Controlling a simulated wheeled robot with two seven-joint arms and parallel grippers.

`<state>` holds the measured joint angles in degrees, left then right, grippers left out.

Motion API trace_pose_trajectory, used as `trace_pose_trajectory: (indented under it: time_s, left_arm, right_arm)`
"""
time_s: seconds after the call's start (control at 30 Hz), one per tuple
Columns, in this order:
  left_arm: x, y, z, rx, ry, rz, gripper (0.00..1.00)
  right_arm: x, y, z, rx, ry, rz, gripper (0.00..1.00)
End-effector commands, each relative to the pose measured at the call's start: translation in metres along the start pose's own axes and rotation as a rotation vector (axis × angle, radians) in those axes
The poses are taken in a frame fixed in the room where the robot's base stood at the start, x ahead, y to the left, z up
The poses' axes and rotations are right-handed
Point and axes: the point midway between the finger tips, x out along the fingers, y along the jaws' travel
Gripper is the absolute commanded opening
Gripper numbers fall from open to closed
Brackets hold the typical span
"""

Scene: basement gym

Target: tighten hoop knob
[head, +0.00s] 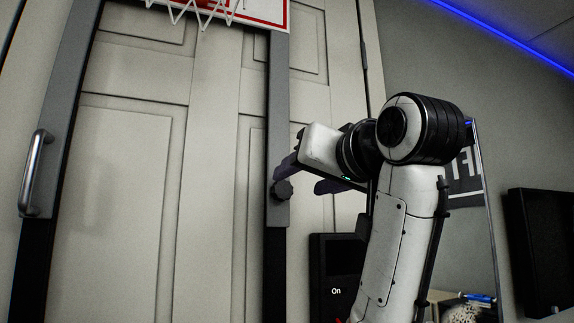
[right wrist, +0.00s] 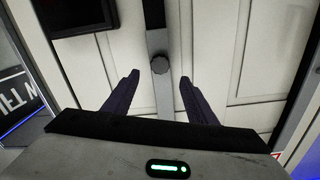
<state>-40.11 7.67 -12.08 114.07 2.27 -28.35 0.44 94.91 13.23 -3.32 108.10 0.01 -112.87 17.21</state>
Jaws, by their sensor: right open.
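The hoop knob (head: 283,190) is a small dark lobed knob near the lower end of the grey upright on the right side of the hoop frame. In the right wrist view the knob (right wrist: 160,64) sits ahead of the fingers, roughly midway between them. My right gripper (head: 298,178) is open and empty, with its dark fingers close to the knob in the head view. In the right wrist view my right gripper (right wrist: 158,76) has its two fingers spread wide, apart from the knob. My left gripper is not in view.
The hoop's net and red-edged backboard (head: 255,10) hang at the top. A metal handle (head: 35,172) is on the left upright. Panelled white doors (head: 122,190) stand behind. A mirror and a black wall shelf (head: 545,240) are at right.

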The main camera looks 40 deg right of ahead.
Motion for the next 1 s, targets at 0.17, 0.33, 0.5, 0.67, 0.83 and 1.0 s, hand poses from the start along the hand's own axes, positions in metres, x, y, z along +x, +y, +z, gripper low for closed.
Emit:
trace_pose_trajectory:
  time_s: [0.17,0.33,0.5,0.67,0.83,1.0]
  left_arm:
    - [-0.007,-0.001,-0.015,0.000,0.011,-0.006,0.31]
    - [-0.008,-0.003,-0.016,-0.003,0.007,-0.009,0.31]
    - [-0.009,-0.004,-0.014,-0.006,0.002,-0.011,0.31]
    - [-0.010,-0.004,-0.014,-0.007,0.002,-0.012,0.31]
    - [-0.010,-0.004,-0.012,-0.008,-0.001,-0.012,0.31]
    - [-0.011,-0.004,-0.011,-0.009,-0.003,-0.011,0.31]
  right_arm:
    - [0.026,0.001,0.001,-0.001,-0.007,0.004,0.52]
    - [0.056,0.001,0.001,0.000,-0.005,0.003,0.52]
    - [0.073,0.001,0.000,0.001,-0.002,0.002,0.52]
    - [0.079,0.001,0.001,0.001,0.000,0.001,0.52]
    - [0.079,0.001,0.001,0.001,0.000,0.001,0.52]
    - [0.079,0.001,0.001,0.000,0.000,0.001,0.32]
